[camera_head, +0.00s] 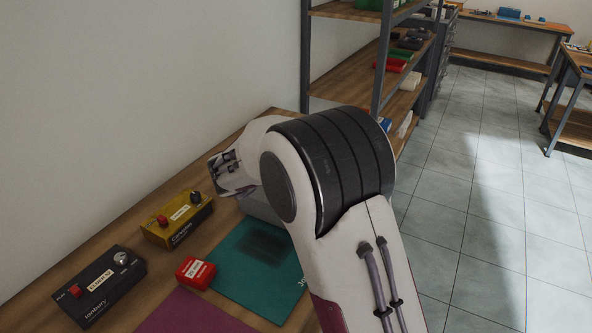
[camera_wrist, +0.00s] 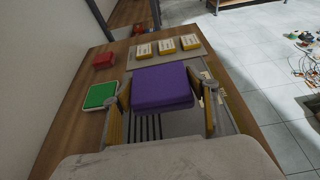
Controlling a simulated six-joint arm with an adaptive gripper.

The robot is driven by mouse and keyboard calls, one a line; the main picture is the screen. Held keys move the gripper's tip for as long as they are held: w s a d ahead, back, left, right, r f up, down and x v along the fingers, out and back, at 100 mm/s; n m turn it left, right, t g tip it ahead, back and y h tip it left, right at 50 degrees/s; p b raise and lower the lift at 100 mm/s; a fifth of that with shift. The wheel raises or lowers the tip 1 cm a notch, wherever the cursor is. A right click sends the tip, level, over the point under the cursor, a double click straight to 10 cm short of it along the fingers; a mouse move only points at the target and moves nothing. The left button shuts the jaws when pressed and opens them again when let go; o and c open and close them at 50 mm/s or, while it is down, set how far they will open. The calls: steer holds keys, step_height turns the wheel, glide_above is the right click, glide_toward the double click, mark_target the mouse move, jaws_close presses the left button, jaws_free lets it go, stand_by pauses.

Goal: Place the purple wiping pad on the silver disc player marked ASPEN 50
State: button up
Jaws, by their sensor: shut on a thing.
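The purple wiping pad (camera_wrist: 162,88) is in the wrist view, a thick square block held between the two fingers of my gripper (camera_wrist: 160,92). My gripper is shut on it, one finger at each side. Below and behind the pad lies a grey, flat-topped unit with dark parallel slots (camera_wrist: 146,130). The pad hides much of it, and I cannot read a name on it, so I cannot tell whether it is the ASPEN 50 player. The pad seems to be above this surface; contact cannot be told. In the head view, my arm hides the gripper and pad.
Three yellow-and-white labelled blocks (camera_wrist: 166,46) stand on a grey strip behind the pad. A green-topped pad (camera_wrist: 101,95) and red block (camera_wrist: 103,60) are at left. The head view shows a black box (camera_head: 101,287), yellow box (camera_head: 177,219), red block (camera_head: 195,272) and teal mat (camera_head: 250,285).

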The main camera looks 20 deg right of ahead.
steer(key=shift+f, duration=0.45)
steer(key=shift+f, duration=0.1)
steer(key=shift+f, duration=1.8)
steer(key=o, duration=1.1)
steer(key=shift+f, duration=0.1)
steer(key=shift+v, duration=0.9)
steer(key=v, duration=1)
steer(key=shift+s+a, duration=0.1)
steer(key=shift+s, duration=0.05)
